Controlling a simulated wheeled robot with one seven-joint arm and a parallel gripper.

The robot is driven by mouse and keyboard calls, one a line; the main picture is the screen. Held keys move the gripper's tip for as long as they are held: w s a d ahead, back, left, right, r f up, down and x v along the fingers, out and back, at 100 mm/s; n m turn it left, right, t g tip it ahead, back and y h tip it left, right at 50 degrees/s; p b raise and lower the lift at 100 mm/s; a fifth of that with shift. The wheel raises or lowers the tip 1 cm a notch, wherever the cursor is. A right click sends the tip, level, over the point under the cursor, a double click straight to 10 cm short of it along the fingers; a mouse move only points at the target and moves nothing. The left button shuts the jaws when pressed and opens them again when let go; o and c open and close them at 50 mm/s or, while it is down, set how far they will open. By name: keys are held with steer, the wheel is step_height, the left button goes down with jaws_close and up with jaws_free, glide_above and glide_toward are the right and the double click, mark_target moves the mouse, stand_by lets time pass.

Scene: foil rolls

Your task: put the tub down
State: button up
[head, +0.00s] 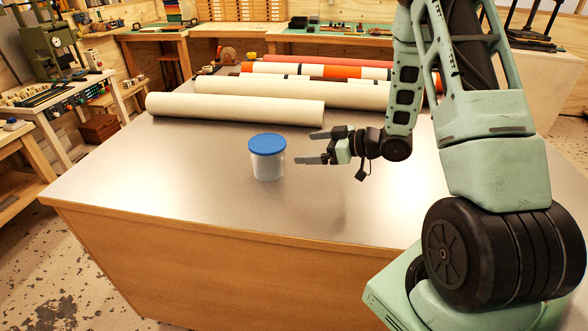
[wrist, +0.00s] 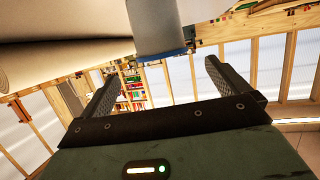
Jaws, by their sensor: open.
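The tub (head: 268,165) is whitish and translucent with a blue lid. It stands upright on the metal-topped table (head: 160,180), near the middle in the head view. My gripper (head: 312,148) is just right of the tub, its fingers pointing left toward it. The jaws are open and empty, with a gap between fingertips and tub. In the wrist view my gripper (wrist: 160,85) shows both fingers spread apart. The tub (wrist: 153,25) appears at the top of that view, beyond the fingers, with its blue lid edge lowest.
A cream roll (head: 235,109) lies behind the tub, with more cream, orange-striped and red rolls (head: 315,71) farther back. A small spool (head: 228,55) sits at the far left of them. The table is clear left of and in front of the tub. Workbenches line the walls.

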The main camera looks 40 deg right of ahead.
steer(key=a+r+g+h, duration=0.2)
steer(key=a+h, duration=0.1)
steer(key=a, duration=0.6)
steer(key=a+r+g+h, duration=0.2)
steer(key=a+g, duration=0.1)
steer(key=a, duration=0.6)
steer(key=s+a+r+g+h, duration=0.1)
steer(key=s+a+g, duration=0.1)
steer(key=s, duration=0.7)
steer(key=s+a+r+g, duration=0.1)
steer(key=s+a+g, duration=0.1)
steer(key=s+a, duration=0.3)
steer(key=s+a+r+n+g+h, duration=0.1)
steer(key=s+a+r+g, duration=0.1)
steer(key=s, duration=1.1)
steer(key=shift+a+g+h, duration=0.3)
steer(key=shift+a+g, duration=0.3)
steer(key=shift+a, duration=0.55)
steer(key=shift+s+r, duration=0.1)
